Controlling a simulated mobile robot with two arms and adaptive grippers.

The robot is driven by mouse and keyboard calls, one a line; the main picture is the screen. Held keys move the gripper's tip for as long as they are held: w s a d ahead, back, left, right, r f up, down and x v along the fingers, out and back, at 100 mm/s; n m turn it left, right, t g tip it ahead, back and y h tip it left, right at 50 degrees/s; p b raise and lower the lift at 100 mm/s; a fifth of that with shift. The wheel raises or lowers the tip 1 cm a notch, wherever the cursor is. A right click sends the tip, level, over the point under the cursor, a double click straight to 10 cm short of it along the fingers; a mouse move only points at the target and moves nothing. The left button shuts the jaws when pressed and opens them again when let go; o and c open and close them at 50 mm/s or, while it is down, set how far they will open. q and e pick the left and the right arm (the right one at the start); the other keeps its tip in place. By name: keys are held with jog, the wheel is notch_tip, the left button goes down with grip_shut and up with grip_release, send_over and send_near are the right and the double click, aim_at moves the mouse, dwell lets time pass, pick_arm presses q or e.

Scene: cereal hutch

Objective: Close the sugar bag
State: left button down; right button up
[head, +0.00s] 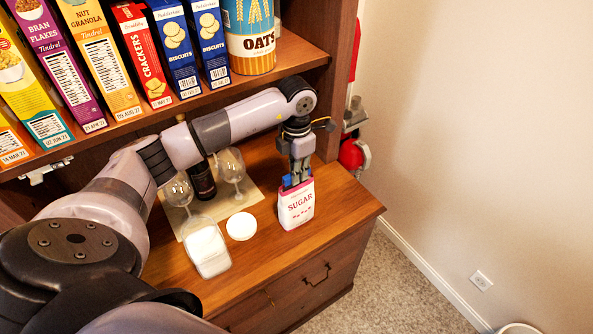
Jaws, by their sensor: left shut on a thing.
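The sugar bag (296,207), white with a pink top band and the word SUGAR, stands upright on the wooden counter near its right end. My left gripper (299,178) points down right at the bag's top. It is shut on a small blue piece (287,182) that looks like a clip and lies across the bag's top edge. The fingers hide part of the blue piece and the bag's opening, so I cannot tell how far the clip sits over the bag's edge. My right gripper is out of view.
A clear container (208,250) with white contents and a round white lid (241,226) are left of the bag. Glasses (231,168) and a dark bottle (202,182) stand behind. A shelf with cereal boxes and an oats canister (250,45) overhangs. The counter's right front corner is clear.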

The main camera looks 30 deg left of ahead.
pick_arm(q)
jog(key=shift+f+b, duration=1.15)
jog(key=shift+f, duration=0.15)
dwell(1.0)
jog(key=shift+f, duration=0.1)
dwell(0.7)
dwell(0.3)
jog(key=c, duration=1.5)
grip_release()
jog(key=shift+c, duration=0.2)
jog(key=o, duration=0.3)
jog(key=shift+r+p, duration=1.65)
jog(key=shift+r, duration=1.4)
